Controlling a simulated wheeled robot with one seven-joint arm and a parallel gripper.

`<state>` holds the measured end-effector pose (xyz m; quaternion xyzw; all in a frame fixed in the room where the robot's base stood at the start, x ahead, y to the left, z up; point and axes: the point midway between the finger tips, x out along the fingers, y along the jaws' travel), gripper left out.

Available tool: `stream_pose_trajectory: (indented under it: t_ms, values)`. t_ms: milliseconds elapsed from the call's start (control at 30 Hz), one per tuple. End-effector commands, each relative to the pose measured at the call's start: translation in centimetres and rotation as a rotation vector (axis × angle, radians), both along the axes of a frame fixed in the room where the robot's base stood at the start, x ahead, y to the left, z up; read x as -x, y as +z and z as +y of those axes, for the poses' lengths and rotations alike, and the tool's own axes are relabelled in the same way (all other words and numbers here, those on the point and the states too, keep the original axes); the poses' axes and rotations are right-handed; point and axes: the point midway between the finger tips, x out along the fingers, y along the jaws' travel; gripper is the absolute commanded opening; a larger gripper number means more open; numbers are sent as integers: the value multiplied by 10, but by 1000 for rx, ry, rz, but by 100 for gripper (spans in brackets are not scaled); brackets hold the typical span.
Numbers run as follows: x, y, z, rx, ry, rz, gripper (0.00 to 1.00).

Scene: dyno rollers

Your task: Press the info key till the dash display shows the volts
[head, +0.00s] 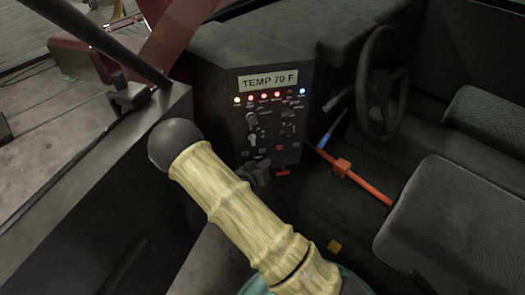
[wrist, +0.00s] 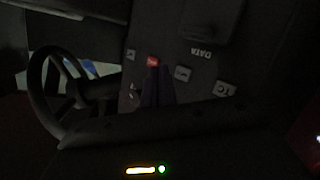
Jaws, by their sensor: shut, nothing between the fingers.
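The dash display (head: 268,81) reads "TEMP 70 F" at the top of the dark dash panel (head: 225,70). Several keys and switches sit below a row of small lights. In the wrist view my gripper (wrist: 156,70) is shut and empty, its dark fingertips close to a small red key (wrist: 153,62). I cannot tell whether they touch it. Other keys nearby are a "TC" key (wrist: 227,88) and a light key (wrist: 183,72); a "DATA" label (wrist: 201,52) shows upside down. The small markings are too dark to read, so I cannot tell which is the info key.
A steering wheel (head: 380,83) stands right of the panel and also shows in the wrist view (wrist: 45,95). An orange bar (head: 357,180) lies low to the right, beside the dark seat (head: 445,225). A dark door sill (head: 110,185) runs along the left.

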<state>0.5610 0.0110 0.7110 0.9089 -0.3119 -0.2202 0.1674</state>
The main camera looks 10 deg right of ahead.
Motion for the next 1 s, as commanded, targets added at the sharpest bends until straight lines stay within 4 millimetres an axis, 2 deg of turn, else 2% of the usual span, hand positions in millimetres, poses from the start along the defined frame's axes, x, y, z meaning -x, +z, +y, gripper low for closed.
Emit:
stream_pose_trajectory:
  t_ms: [333, 1000]
  values:
    - [25, 0, -1, 1, -1, 0, 0]
    - [26, 0, -1, 0, -1, -1, 0]
